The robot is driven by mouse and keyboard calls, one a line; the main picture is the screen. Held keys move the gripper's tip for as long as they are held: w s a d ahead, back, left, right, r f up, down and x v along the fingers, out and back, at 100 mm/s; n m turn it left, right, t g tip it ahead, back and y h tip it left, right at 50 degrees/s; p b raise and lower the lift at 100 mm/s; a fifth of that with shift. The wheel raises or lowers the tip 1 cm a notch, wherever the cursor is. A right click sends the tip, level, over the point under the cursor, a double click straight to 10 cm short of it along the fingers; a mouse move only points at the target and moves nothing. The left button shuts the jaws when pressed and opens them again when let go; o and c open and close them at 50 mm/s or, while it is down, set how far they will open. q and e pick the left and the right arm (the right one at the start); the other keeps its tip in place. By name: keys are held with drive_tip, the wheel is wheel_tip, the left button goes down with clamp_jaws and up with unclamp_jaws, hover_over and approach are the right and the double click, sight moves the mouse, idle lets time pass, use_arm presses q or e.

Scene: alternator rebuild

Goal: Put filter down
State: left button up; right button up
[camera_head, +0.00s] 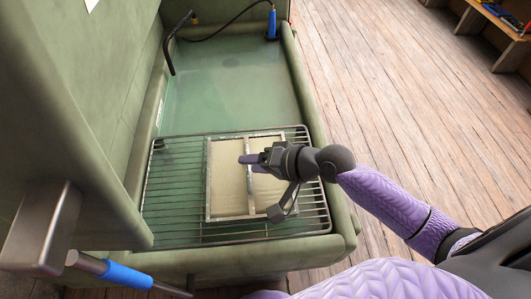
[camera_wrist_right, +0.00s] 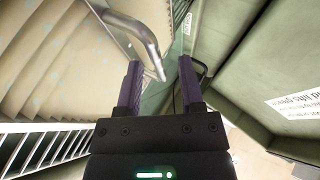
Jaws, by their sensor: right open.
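The filter (camera_head: 229,185) is a flat, rectangular beige panel in a light metal frame with a middle bar. In the head view it lies on the wire rack (camera_head: 165,197) of the green wash basin. My right gripper (camera_head: 250,163) is over the filter's upper middle, with its purple fingers open. In the right wrist view, the filter's beige folds (camera_wrist_right: 45,60) fill the upper left. The right gripper (camera_wrist_right: 160,80) shows its fingers apart, with the end of a bent grey metal bar (camera_wrist_right: 135,28) between them. Whether the fingers touch the bar cannot be told. My left gripper is not in view.
The green basin (camera_head: 230,80) has a raised rim and an open area behind the rack. A black spout (camera_head: 171,50) and a blue-handled tool on a hose (camera_head: 271,23) are at the back. A blue handle (camera_head: 128,276) is at the front left. Wooden floor lies right.

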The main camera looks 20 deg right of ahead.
drive_tip(key=p+v, duration=0.2)
drive_tip(key=v, duration=1)
drive_tip(key=shift+w, duration=0.1)
idle(0.4)
